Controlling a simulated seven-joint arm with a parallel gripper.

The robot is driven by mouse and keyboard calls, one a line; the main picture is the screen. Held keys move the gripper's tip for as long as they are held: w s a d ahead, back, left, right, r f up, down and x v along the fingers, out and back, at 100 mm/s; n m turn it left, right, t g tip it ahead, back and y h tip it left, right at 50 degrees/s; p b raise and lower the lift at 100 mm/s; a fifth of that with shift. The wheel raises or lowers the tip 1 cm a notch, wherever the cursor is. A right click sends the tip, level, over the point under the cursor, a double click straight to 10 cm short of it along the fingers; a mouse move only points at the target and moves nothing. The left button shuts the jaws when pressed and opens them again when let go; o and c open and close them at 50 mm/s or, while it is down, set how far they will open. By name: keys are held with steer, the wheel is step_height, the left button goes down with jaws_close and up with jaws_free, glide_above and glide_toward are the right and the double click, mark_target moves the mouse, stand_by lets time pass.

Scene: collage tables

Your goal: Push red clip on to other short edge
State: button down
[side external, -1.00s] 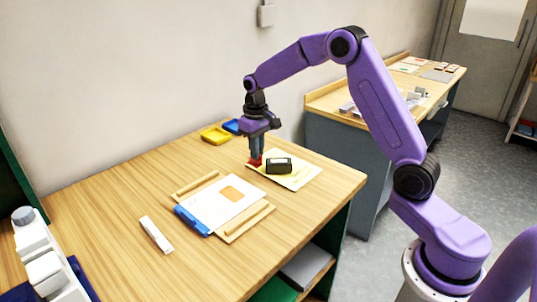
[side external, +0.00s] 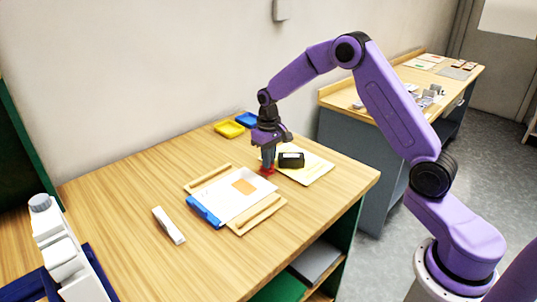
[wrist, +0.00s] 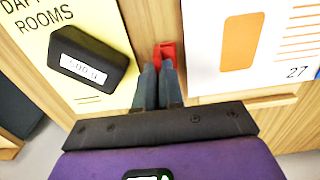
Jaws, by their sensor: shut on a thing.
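My gripper (side external: 267,164) is shut on the red clip (side external: 268,171), low near the table top. In the wrist view the clip (wrist: 165,50) shows at the fingertips (wrist: 157,68), over the bare wood gap between two papers. A white sheet (side external: 228,196) with an orange block lies between two wooden rails. The blue clip (side external: 203,212) is on its left short edge. The red clip is close to the opposite short edge and looks apart from it in the wrist view, where the sheet (wrist: 203,60) is at right.
A yellow sheet (side external: 318,172) lies right of the gripper with a black weight (side external: 291,159) on it. A wooden rail (side external: 257,214) flanks the white sheet's near side. Yellow (side external: 229,129) and blue (side external: 247,119) trays stand behind. A white bar (side external: 168,225) lies at left.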

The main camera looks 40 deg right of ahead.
steer(key=shift+f, duration=0.65)
stand_by(0.6)
steer(key=shift+a, duration=1.4)
stand_by(1.8)
stand_by(0.5)
steer(key=c, duration=1.2)
jaws_free()
steer(key=shift+r, duration=0.15)
steer(key=shift+r, duration=3.4)
